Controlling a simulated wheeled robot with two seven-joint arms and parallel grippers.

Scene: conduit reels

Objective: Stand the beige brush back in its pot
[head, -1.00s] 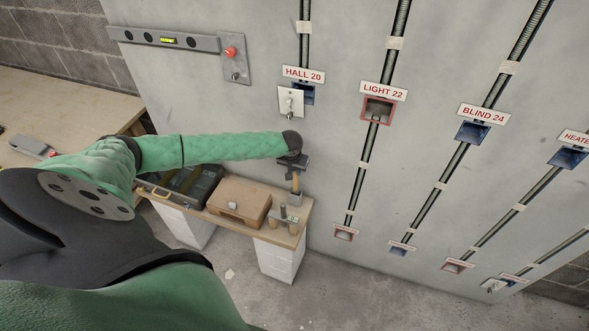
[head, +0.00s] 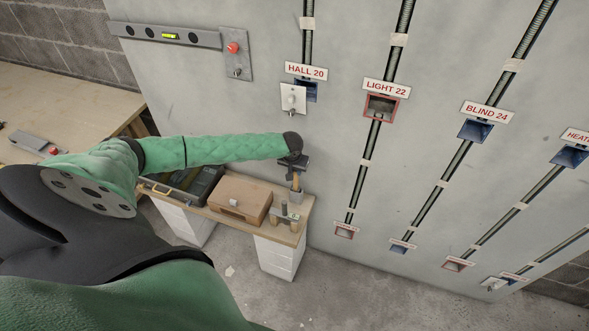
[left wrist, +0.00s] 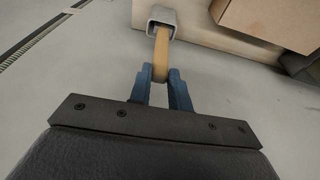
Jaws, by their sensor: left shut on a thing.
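My left gripper (head: 295,172) is shut on the beige brush (head: 296,183), above the right end of the low bench by the wall. In the left wrist view the blue fingers (left wrist: 163,84) close on the brush's tan shaft (left wrist: 161,52) from both sides. The grey square pot (head: 296,198) stands on the bench right below the gripper. In the left wrist view the far end of the brush meets the mouth of the pot (left wrist: 152,15) and seems to reach inside. How deep it sits is hidden. My right gripper is not in view.
The wall with conduits rises close behind.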

